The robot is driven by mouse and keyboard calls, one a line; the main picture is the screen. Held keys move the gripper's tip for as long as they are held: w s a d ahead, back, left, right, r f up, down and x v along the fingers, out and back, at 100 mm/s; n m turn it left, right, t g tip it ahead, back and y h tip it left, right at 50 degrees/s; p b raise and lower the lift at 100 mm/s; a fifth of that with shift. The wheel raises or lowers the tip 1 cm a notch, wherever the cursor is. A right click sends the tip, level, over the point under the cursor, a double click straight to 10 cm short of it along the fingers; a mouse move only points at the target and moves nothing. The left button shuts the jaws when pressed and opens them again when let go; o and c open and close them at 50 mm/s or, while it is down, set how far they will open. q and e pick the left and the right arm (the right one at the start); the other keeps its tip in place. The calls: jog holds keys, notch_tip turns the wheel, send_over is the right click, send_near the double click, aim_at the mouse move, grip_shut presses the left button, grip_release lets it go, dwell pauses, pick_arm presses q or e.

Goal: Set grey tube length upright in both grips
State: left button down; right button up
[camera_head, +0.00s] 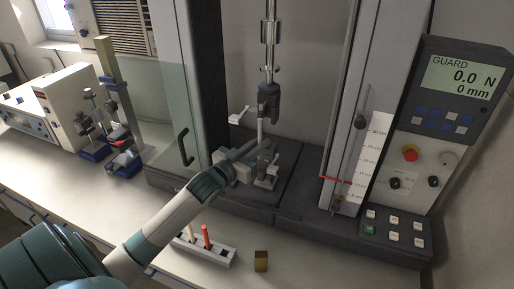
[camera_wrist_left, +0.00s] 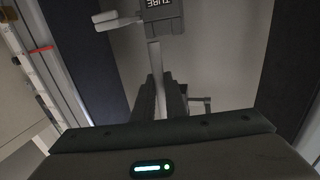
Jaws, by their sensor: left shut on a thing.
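The grey tube length (camera_head: 260,131) stands about upright inside the test machine. My left gripper (camera_head: 262,148) is shut on it, reaching in from the left. In the left wrist view the tube (camera_wrist_left: 157,75) rises from between the dark fingers (camera_wrist_left: 167,102). The lower grip (camera_head: 268,176) is below my gripper, and the tube's lower end is hidden. My right gripper is not in view.
A white rack (camera_head: 207,247) with a red and a pale sample and a small brass block (camera_head: 261,261) are on the bench in front. A glass guard (camera_head: 180,110) stands left of the grips. The control panel (camera_head: 440,110) reads 0.0 N and 0 mm.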

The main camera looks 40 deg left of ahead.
pick_arm(q)
jog(key=shift+w+a+b, duration=0.15)
jog(key=shift+w+a, duration=0.15)
jog(key=shift+w, duration=0.9)
jog(key=shift+w+a+b, duration=0.2)
jog(key=shift+w+a, duration=0.1)
jog(key=shift+w, duration=0.9)
jog(key=shift+w+a+b, duration=0.15)
jog(key=shift+w+a, duration=0.15)
jog(key=shift+w, duration=0.9)
jog(key=shift+p, duration=0.45)
jog(key=shift+f+b, duration=0.85)
jog(key=shift+f, duration=0.5)
jog(key=c, duration=2.1)
grip_release()
jog(key=shift+o, duration=0.4)
jog(key=o, duration=0.5)
jog(key=shift+s, duration=0.1)
